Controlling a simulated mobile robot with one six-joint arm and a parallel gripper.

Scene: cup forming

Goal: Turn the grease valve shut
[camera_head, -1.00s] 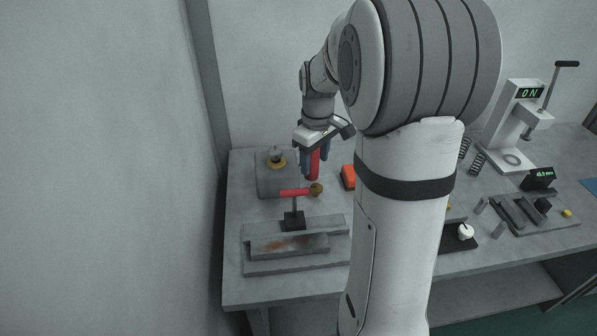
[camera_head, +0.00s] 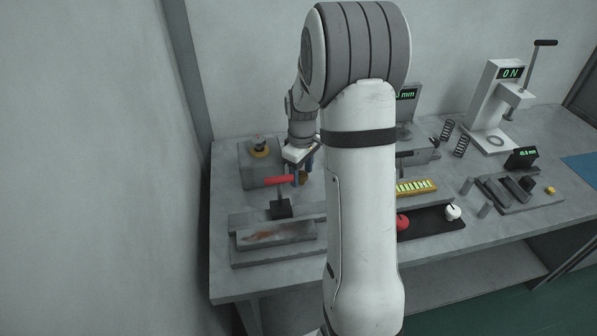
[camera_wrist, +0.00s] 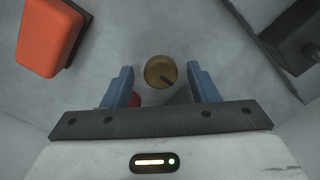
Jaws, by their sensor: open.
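A round brass knob with a dark pointer mark, which I take as the grease valve (camera_wrist: 158,72), sits between my gripper's fingers in the wrist view. In the head view it is a small brown-gold shape (camera_head: 303,179) beside the end of a red bar (camera_head: 279,181). My gripper (camera_wrist: 160,86) is open, with one blue finger on each side of the knob and a gap on both sides. In the head view my gripper (camera_head: 303,165) is low over the left part of the bench. A bit of red (camera_wrist: 134,99) shows beside the left finger, mostly hidden.
An orange block (camera_wrist: 48,35) lies upper left in the wrist view, a dark fixture (camera_wrist: 296,36) upper right. A grey box with a yellow-ringed knob (camera_head: 260,150) stands behind. A grey vise-like fixture (camera_head: 275,236) is in front. A lever press (camera_head: 497,105) stands right.

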